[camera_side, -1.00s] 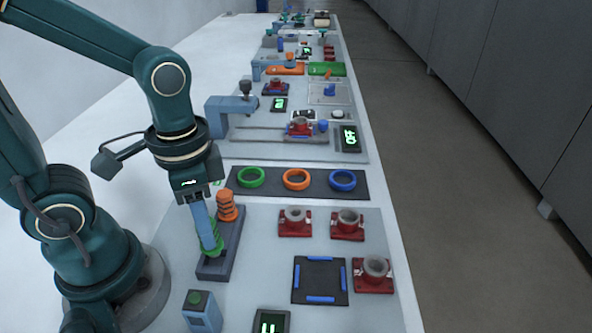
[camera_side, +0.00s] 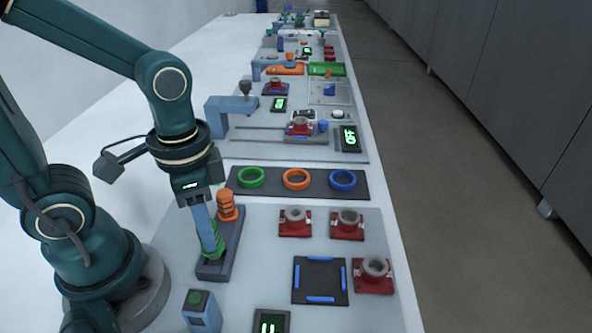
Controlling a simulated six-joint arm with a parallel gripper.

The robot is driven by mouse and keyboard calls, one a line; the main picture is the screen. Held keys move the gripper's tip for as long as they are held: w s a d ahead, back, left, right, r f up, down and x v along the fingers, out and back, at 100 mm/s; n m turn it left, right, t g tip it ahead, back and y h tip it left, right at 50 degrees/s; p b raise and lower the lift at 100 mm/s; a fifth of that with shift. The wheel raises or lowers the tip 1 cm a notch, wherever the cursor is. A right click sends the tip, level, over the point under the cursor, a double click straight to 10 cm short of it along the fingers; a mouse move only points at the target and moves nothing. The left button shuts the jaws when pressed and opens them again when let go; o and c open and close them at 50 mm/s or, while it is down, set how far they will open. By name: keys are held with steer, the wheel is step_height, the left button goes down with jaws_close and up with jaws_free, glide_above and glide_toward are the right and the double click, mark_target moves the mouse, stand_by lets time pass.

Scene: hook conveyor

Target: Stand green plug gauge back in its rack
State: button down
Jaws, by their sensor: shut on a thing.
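The green plug gauge (camera_side: 214,246) is upright at the front part of the dark grey rack (camera_side: 214,271), mostly covered by my fingers. I cannot tell whether it is fully seated in the rack. My gripper (camera_side: 208,240) points down over the rack and is shut on the green plug gauge. An orange plug gauge (camera_side: 227,205) stands in the rack behind it, close to my gripper.
A dark strip behind holds a green ring (camera_side: 251,177), an orange ring (camera_side: 297,179) and a blue ring (camera_side: 342,180). Red fixtures with grey cups (camera_side: 347,222) and a dark square plate (camera_side: 320,281) lie to the right. A button box (camera_side: 201,311) stands in front.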

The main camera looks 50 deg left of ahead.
steer(key=shift+f, duration=1.15)
stand_by(0.7)
steer(key=shift+c, duration=0.6)
jaws_free()
steer(key=shift+r, duration=0.1)
steer(key=shift+r, duration=3.45)
